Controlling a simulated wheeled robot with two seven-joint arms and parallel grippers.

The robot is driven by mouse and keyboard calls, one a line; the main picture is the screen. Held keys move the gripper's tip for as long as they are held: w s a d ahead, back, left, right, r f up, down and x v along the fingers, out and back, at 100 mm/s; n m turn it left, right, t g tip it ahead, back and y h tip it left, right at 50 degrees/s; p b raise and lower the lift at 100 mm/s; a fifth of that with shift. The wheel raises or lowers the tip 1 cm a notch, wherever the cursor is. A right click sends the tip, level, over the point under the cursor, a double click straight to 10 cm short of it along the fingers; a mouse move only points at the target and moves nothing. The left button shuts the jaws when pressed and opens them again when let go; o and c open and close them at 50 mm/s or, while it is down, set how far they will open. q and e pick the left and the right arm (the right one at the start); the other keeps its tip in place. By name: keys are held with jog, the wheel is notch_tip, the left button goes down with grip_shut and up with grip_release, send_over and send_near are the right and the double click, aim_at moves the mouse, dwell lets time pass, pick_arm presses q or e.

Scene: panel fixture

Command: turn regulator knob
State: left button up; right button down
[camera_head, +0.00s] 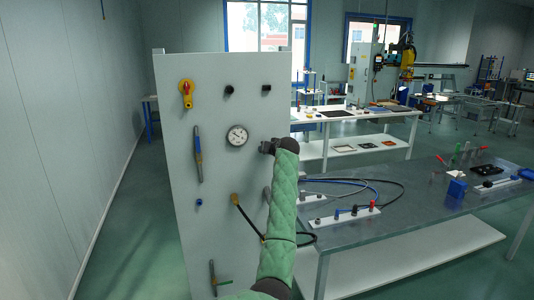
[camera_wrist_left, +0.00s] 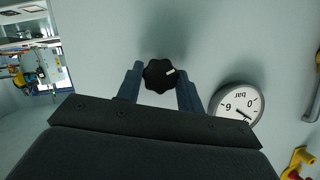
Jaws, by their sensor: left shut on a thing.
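The regulator knob (camera_wrist_left: 160,75) is a black, lobed knob with a white mark, on the pale panel (camera_head: 222,185). In the left wrist view it sits between the two fingers of my left gripper (camera_wrist_left: 160,82), which is shut on it. The white mark points to the upper right in that view. In the head view my left gripper (camera_head: 268,147) is at the panel's right side and hides the knob. The round pressure gauge (camera_head: 237,135) is just left of the gripper and also shows, turned over, in the left wrist view (camera_wrist_left: 237,105). My right gripper is not in view.
The panel also carries a yellow and red rotary switch (camera_head: 186,92), two small black knobs, a blue-grey handle (camera_head: 198,153) and a brass-ended hose (camera_head: 245,218). A grey table (camera_head: 420,215) with fittings and hoses stands close on the right.

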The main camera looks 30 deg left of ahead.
pick_arm(q)
jog(key=shift+d+f+m, duration=0.1)
jog(key=shift+f+m, duration=0.2)
jog(key=o, duration=1)
jog(key=b+v, duration=0.4)
jog(key=v, duration=0.3)
jog(key=shift+d+r, duration=0.25)
jog(key=shift+d, duration=0.05)
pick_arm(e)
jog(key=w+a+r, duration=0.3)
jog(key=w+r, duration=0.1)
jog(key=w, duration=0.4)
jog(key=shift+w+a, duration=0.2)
